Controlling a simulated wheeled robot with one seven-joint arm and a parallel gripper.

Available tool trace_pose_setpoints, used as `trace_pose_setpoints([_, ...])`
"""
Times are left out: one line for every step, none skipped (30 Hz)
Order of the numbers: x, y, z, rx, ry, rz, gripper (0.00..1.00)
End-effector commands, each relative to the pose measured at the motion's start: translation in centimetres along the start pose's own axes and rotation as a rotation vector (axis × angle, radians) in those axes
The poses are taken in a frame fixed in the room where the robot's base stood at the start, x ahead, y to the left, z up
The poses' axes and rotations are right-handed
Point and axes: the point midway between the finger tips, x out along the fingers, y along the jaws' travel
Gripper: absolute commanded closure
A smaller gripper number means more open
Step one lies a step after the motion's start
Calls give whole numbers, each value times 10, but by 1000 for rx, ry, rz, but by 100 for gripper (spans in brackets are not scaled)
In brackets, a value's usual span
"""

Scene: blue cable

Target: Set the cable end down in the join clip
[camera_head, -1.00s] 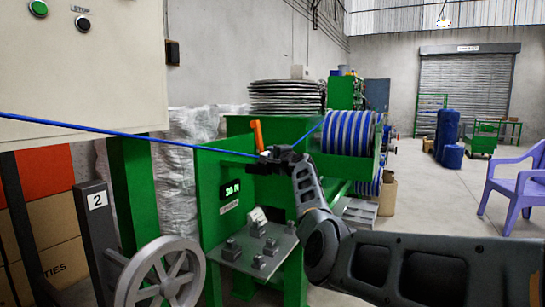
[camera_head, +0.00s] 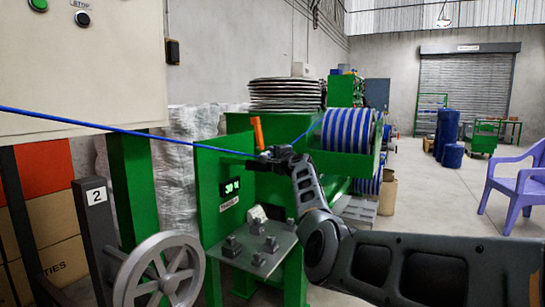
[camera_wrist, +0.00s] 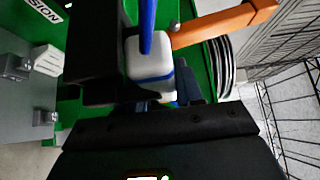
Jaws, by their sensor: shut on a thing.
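The blue cable (camera_head: 125,131) runs taut from the left edge of the head view to my gripper (camera_head: 267,158), beside the green machine. In the wrist view, my gripper (camera_wrist: 150,75) is shut around a pale grey block with a blue band (camera_wrist: 149,60) where the cable (camera_wrist: 148,25) ends. The cable end is mostly hidden by the dark fingers. An orange lever (camera_wrist: 225,24) is close beside the block; it also stands upright by my gripper in the head view (camera_head: 258,133). I cannot tell for certain which part is the join clip.
A grey plate (camera_head: 238,262) with several small metal clamps sits below my gripper on the green machine (camera_head: 210,190). A grey handwheel (camera_head: 165,272) and a post marked 2 (camera_head: 95,225) are at left. A blue-striped reel (camera_head: 350,131) is behind, to the right.

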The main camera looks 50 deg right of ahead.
Motion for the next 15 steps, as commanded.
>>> trace_pose_setpoints([0,1,0,0,0,0,91])
trace_pose_setpoints([0,1,0,0,0,-1,91])
trace_pose_setpoints([0,2,0,0,0,-1,91])
trace_pose_setpoints([0,2,0,0,0,-1,91])
trace_pose_setpoints([0,2,0,0,0,0,91])
trace_pose_setpoints([0,3,0,0,0,0,91])
trace_pose_setpoints([0,3,0,0,0,-1,91])
trace_pose_setpoints([0,3,0,0,0,0,91])
trace_pose_setpoints([0,4,0,0,0,0,91])
trace_pose_setpoints([0,4,0,0,0,0,91])
trace_pose_setpoints([0,4,0,0,0,0,91])
trace_pose_setpoints([0,5,0,0,0,0,91])
trace_pose_setpoints([0,5,0,0,0,0,91])
trace_pose_setpoints([0,6,0,0,0,0,91])
trace_pose_setpoints([0,6,0,0,0,0,91])
